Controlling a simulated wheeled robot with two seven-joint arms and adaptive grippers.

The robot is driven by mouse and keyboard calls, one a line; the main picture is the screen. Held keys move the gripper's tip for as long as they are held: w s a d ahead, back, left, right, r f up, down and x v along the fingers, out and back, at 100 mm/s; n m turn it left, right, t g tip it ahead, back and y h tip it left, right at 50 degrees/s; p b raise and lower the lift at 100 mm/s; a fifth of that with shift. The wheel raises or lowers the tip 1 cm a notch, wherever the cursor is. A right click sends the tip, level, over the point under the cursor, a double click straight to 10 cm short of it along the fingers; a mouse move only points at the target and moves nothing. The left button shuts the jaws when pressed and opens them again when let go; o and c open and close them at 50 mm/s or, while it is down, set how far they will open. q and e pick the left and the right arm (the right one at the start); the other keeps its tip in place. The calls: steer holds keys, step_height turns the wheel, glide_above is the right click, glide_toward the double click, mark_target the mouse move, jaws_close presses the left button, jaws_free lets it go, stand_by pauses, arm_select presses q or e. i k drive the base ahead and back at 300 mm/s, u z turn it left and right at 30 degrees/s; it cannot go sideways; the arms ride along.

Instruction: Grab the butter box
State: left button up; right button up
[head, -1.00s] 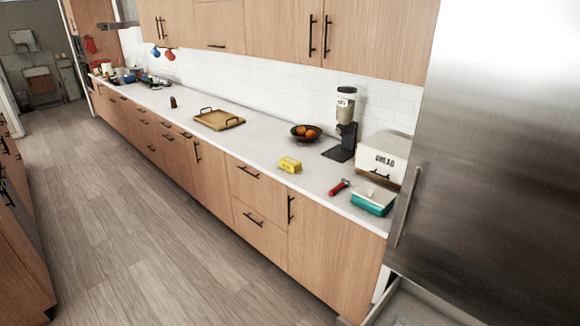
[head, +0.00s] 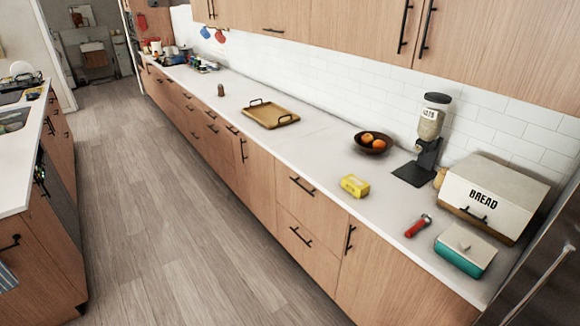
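A small yellow butter box (head: 355,186) lies on the white countertop (head: 318,172), near its front edge. It sits in front of the fruit bowl and to the left of a red-handled tool. Nothing touches it. Neither of my grippers shows in the head view.
Beside it are a bowl of oranges (head: 372,143), a dispenser (head: 428,140), a bread box (head: 492,197), a red-handled tool (head: 418,226) and a teal dish with a lid (head: 465,250). A tray (head: 271,115) stands farther left. The wooden floor (head: 165,200) is clear between counter and island (head: 38,210).

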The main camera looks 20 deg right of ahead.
mark_target(355, 186)
steer(key=u, duration=0.1)
steer(key=i, duration=1.6)
steer(key=z, duration=0.2)
